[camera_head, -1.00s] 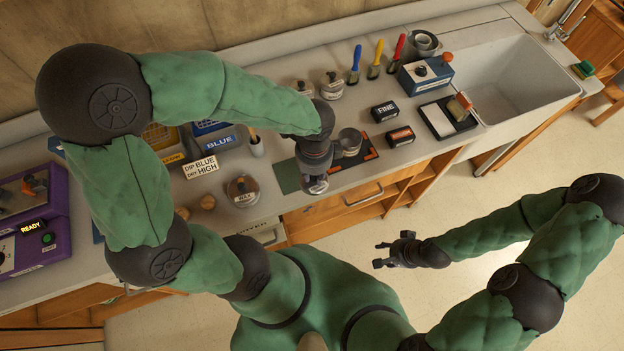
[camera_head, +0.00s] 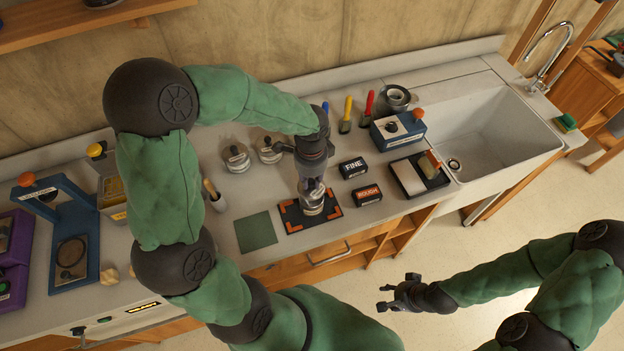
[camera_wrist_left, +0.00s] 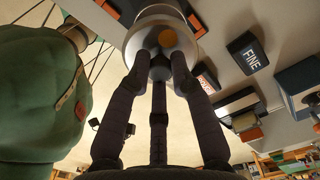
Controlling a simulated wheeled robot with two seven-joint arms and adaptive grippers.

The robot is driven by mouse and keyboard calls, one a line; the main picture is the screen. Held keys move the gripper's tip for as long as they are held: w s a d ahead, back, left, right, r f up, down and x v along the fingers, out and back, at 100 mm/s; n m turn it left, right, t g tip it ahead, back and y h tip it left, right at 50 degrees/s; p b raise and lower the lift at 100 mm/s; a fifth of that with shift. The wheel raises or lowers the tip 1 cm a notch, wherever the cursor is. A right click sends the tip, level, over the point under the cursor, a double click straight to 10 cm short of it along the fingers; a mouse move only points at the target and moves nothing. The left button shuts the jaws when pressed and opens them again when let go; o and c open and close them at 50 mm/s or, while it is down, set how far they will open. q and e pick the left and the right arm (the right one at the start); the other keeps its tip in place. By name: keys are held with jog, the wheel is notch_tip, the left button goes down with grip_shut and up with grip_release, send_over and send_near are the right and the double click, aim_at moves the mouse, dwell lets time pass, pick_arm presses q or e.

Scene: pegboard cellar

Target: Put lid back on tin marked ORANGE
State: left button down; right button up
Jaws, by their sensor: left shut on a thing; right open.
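My left gripper (camera_head: 312,187) points down over the black mat with orange corner marks (camera_head: 292,217). It is shut on the knob of a round metal lid with an orange dot, seen in the left wrist view (camera_wrist_left: 168,38). In the head view a silvery metal tin (camera_head: 313,208) stands on the mat right under the gripper. The fingers partly cover lid and tin, so I cannot tell whether the lid is seated. No ORANGE lettering is readable. My right gripper (camera_head: 388,296) is open and empty, over the floor in front of the counter.
A green square mat (camera_head: 256,231) lies left of the black mat. FINE (camera_head: 353,168) and ROUGH (camera_head: 367,195) blocks are close on the right. Two lidded tins (camera_head: 236,158) stand behind. A tray (camera_head: 433,182), a blue box (camera_head: 398,130) and the sink (camera_head: 490,135) lie further right.

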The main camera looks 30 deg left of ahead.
aim_at(312, 189)
pick_arm(q)
jog(key=shift+f+b, duration=0.55)
jog(key=shift+f, duration=0.35)
jog(key=shift+f+b, duration=1.45)
jog(key=shift+f, duration=0.35)
jog(key=shift+f, duration=0.15)
dwell(0.5)
jog(key=c, duration=0.5)
grip_release()
jog(key=shift+c, duration=0.2)
jog(key=shift+p, duration=0.3)
